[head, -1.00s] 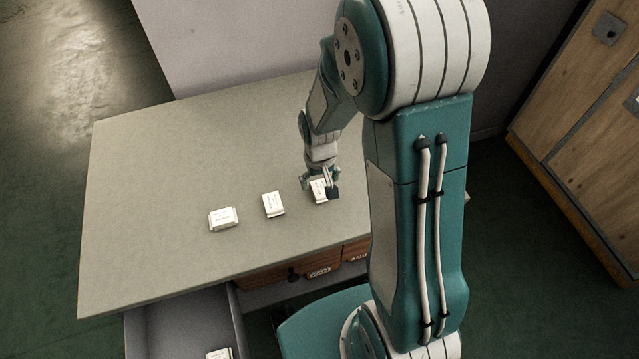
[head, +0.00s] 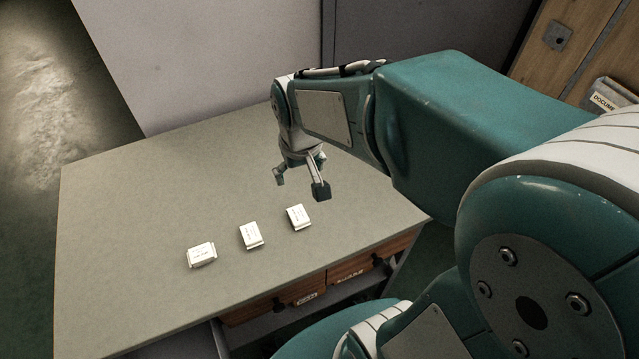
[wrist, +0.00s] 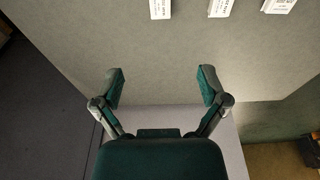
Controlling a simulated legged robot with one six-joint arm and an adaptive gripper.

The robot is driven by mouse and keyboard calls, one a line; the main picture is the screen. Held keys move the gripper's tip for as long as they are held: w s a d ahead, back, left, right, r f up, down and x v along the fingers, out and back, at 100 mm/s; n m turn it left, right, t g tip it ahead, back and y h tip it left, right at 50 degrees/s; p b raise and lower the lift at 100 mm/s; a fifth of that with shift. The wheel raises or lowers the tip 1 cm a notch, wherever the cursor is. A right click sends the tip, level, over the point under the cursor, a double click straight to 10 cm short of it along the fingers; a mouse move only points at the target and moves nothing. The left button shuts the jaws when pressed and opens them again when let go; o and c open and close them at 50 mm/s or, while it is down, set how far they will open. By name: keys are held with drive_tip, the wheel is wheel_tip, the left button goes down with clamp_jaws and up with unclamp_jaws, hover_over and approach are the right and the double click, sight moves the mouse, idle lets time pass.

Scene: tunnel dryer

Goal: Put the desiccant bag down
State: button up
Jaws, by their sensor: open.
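Three white desiccant bags with printed labels lie in a loose row on the grey tabletop (head: 140,200): a left one (head: 202,254), a middle one (head: 251,235) and a right one (head: 299,217). My gripper (head: 298,184) is open and empty, raised above the table behind the right bag and apart from it. In the wrist view my gripper (wrist: 160,88) has its fingers wide apart with only bare tabletop between them. The bags show at the top edge of that view, partly cut off: one (wrist: 160,8), another (wrist: 221,7) and a third (wrist: 278,5).
Wooden drawers (head: 340,278) with labels and dark knobs sit under the table's front edge. A wooden cabinet (head: 545,45) with a document holder (head: 612,98) stands at the upper right. A pale wall (head: 200,60) rises behind the table. The table's left part is clear.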

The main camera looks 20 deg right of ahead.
drive_tip(key=s+r+t, duration=0.3)
drive_tip(key=s+r, duration=0.5)
drive_tip(key=s, duration=0.2)
drive_tip(key=shift+s+t, duration=0.3)
